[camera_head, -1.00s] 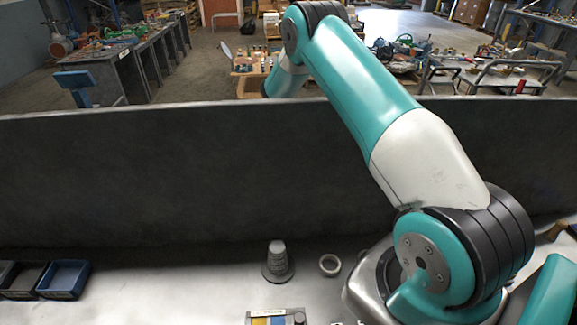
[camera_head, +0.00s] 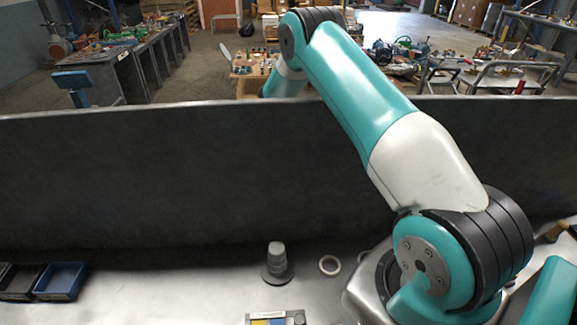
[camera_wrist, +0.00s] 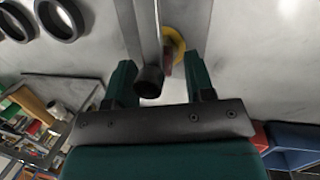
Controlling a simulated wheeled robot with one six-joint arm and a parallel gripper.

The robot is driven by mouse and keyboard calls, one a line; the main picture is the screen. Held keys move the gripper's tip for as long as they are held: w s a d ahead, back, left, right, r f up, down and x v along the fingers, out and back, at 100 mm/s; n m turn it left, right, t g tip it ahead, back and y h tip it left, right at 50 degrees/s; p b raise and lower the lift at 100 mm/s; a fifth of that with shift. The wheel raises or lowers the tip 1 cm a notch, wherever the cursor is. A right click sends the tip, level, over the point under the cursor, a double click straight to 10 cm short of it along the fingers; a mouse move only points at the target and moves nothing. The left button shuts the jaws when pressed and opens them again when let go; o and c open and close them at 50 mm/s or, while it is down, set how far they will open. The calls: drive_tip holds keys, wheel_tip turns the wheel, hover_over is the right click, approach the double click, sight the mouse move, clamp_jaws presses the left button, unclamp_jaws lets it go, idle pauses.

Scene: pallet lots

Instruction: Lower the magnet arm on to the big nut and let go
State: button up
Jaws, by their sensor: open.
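In the wrist view, my gripper (camera_wrist: 158,80) has its two green fingers apart. A dark round end (camera_wrist: 149,80) lies between them, on a grey bar (camera_wrist: 147,35) that runs toward the top; this looks like the magnet arm. There seems to be a gap between each finger and the dark end. A yellow disc (camera_wrist: 176,45) with a reddish part shows beside the bar. I cannot make out the big nut for certain; two dark rings (camera_wrist: 58,18) lie at the upper left. In the head view my gripper is out of sight.
Blue and dark bins (camera_head: 62,280) sit at the left. A coloured box (camera_head: 268,320) is at the bottom edge. A dark wall (camera_head: 180,180) rises behind.

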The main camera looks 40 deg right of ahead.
drive_tip(key=shift+w+d+r, duration=0.1)
drive_tip(key=shift+w+r, duration=0.05)
drive_tip(key=shift+r, duration=0.15)
drive_tip(key=shift+w+r, duration=0.1)
drive_tip(key=shift+r, duration=0.25)
drive_tip(key=b+v, duration=0.2)
drive_tip(key=v, duration=1.4)
drive_tip(key=shift+r, duration=0.25)
